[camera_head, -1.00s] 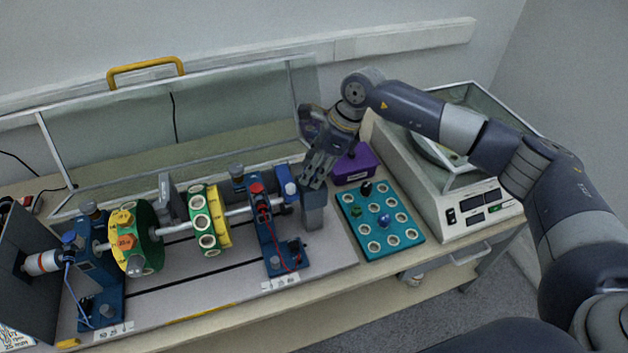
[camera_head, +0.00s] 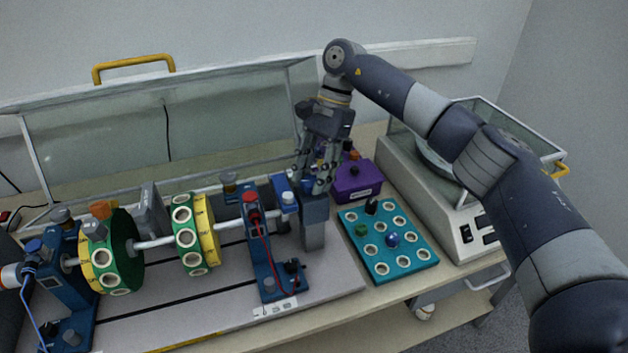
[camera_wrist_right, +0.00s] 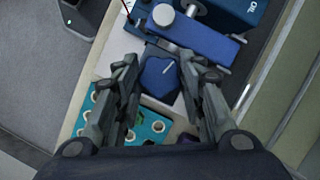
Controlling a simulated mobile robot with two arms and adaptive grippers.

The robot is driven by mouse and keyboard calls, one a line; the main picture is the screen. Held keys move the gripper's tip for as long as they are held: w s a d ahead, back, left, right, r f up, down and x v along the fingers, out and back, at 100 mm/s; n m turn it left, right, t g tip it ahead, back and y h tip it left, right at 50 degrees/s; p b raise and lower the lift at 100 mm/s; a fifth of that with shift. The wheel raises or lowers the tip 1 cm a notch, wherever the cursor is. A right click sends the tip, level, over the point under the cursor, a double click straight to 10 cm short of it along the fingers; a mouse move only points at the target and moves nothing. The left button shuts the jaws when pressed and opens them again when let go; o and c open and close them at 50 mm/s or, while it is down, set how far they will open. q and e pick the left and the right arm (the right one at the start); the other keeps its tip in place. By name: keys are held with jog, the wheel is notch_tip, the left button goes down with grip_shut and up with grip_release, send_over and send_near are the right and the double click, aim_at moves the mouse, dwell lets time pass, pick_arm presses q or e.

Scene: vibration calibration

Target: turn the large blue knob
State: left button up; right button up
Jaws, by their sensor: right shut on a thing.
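The large blue knob (camera_wrist_right: 160,76) shows between my right gripper's fingers in the right wrist view, with a pale line marked on its top. My right gripper (camera_wrist_right: 158,84) points down over it and is shut on it, one finger on each side. In the head view the right gripper (camera_head: 318,190) is above the grey post at the right end of the shaft rig, and its fingers mostly hide the knob. My left gripper is not in view.
The rig's blue bearing stand (camera_head: 262,245) is just left of the gripper, with discs (camera_head: 115,250) along the shaft. A teal tray (camera_head: 400,262) with round holes and a purple box (camera_head: 352,183) are to the right. A white balance (camera_head: 450,215) stands beyond.

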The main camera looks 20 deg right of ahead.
jog(key=shift+w+a+n+g+h, duration=0.1)
jog(key=shift+n+g+h, duration=0.3)
jog(key=shift+n, duration=1)
jog(key=shift+r, duration=0.1)
jog(key=o, duration=0.8)
jog(key=shift+v, duration=3.75)
